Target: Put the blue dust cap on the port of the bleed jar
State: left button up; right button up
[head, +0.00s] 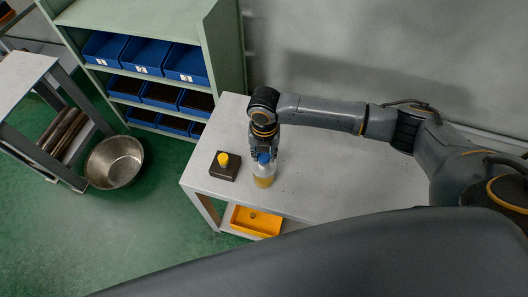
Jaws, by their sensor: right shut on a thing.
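The bleed jar (264,179) stands on the grey table. It is a clear bottle with yellowish content. My right gripper (263,155) points down right above the jar and is shut on the blue dust cap (264,158). The cap is at the jar's top, largely covered by the fingers. I cannot tell whether it touches the port, which is hidden. My left gripper is not in view.
A dark block with a yellow knob (223,159) sits left of the jar on the table (330,180). A yellow tray (256,221) is on the lower shelf. A green rack with blue bins (146,55) and a metal bowl (115,162) are at the left. The table's right part is clear.

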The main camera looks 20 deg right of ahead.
aim_at(264, 156)
jog(key=shift+f+b, duration=0.5)
jog(key=shift+f, duration=0.45)
jog(key=o, duration=1)
jog(key=shift+o, duration=0.2)
jog(key=shift+r, duration=0.1)
jog(key=shift+r, duration=0.1)
notch_tip(264, 156, up, 12)
jog(key=shift+f, duration=0.2)
